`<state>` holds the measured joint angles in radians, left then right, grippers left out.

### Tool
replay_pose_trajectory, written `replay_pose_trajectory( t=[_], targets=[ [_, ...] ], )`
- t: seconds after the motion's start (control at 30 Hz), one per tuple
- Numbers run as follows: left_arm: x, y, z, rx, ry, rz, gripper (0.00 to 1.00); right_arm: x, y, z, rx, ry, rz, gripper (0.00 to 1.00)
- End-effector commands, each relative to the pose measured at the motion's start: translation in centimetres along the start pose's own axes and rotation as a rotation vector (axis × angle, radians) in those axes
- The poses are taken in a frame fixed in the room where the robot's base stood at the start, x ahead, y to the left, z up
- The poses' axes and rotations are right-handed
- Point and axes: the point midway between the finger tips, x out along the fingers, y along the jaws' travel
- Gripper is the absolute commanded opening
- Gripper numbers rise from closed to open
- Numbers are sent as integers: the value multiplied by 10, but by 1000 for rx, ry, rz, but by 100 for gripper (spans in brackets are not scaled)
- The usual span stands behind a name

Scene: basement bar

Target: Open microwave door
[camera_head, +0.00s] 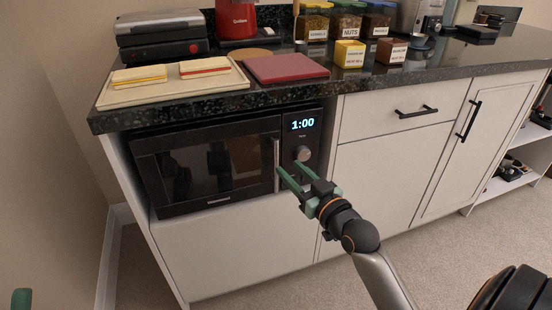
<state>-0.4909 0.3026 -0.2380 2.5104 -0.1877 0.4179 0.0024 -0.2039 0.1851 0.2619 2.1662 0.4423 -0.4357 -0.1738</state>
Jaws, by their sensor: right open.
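The black microwave (215,165) sits in a niche under the dark counter, and its display reads 1:00. Its door (205,170) looks shut. A vertical silver handle (277,153) runs along the door's right edge, left of the control knob (303,153). My right gripper (288,174) is open, with its green fingers pointing at the lower part of the handle. I cannot tell whether the fingers touch the handle or stand just in front of it. At the lower left edge a small green tip (21,299) shows, likely of my left gripper; its jaws cannot be made out.
The dark counter (420,75) overhangs the microwave. On it are a board (120,98) with sandwiches, a red board (286,68), a black appliance (160,35) and several labelled containers. White cabinets with black handles stand to the right. The floor in front is clear.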

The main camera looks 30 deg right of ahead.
Motion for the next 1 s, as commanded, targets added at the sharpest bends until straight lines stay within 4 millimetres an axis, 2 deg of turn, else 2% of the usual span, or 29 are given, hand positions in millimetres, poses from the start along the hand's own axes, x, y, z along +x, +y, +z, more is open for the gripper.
replay_pose_trajectory(
  t=[0.3, 0.5, 0.9, 1.0],
  targets=[
    [-10, 5, 11, -22, -6, 0, 50, 49, 0, 1, 2, 2, 0, 45],
    [-13, 7, 15, -28, -10, 0, 50, 68, 0, 2, 2, 0, 0, 45],
    [-14, 9, 15, -29, -10, 8, 50, 74, 0, 1, 1, -1, 0, 45],
    [-14, 9, 15, -29, -9, 8, 50, 74, 0, 1, 1, -1, 0, 36]
  ],
)
